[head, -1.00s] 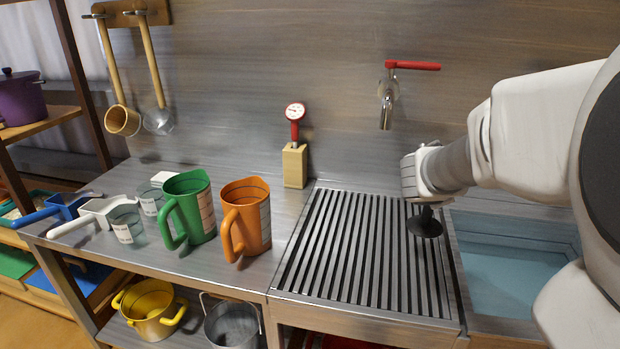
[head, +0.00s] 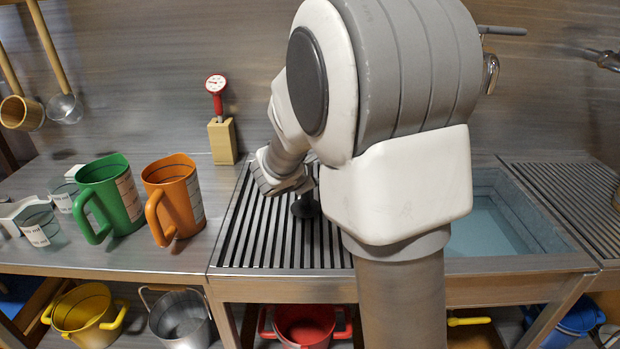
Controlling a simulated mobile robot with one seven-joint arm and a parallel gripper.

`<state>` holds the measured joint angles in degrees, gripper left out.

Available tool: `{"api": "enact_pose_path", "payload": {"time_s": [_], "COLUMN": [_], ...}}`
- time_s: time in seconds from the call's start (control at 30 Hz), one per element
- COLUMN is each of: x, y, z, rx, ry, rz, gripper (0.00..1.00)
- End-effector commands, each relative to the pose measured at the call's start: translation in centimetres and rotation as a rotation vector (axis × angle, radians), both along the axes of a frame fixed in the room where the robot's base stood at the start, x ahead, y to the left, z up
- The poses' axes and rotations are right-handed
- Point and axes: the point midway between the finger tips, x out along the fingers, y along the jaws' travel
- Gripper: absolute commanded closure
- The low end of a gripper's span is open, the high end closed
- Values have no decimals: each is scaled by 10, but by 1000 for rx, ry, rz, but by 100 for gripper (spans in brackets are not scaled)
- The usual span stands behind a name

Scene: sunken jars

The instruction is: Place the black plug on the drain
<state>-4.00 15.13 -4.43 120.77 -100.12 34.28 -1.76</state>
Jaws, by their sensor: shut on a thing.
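The black plug (head: 306,207) hangs from my gripper (head: 298,190), stem up and disc down, over the right part of the left slatted drainboard. My gripper is shut on it, partly hidden behind my arm. The sink basin (head: 480,235), with bluish water or a blue floor, lies to the right of the gripper. My arm covers the basin's left part. I cannot see the drain.
A green jug (head: 112,197) and an orange jug (head: 178,195) stand left of the drainboard (head: 262,235). A red dial thermometer (head: 216,88) stands in a wooden block behind. A tap (head: 491,70) is above the basin. Another slatted board (head: 570,195) lies at the right.

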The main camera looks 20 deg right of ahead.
Motion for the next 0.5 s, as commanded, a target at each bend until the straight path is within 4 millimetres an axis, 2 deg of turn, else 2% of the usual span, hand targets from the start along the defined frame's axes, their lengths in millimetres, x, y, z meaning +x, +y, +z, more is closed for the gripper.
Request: {"api": "enact_pose_path", "payload": {"time_s": [0.43, 0.47, 0.5], "x": [0, 0, 0], "y": [0, 0, 0], "z": [-8, -6, -6], "rx": [0, 0, 0], "ry": [-2, -1, -1], "rz": [-1, 0, 0], "gripper": [100, 51, 44]}}
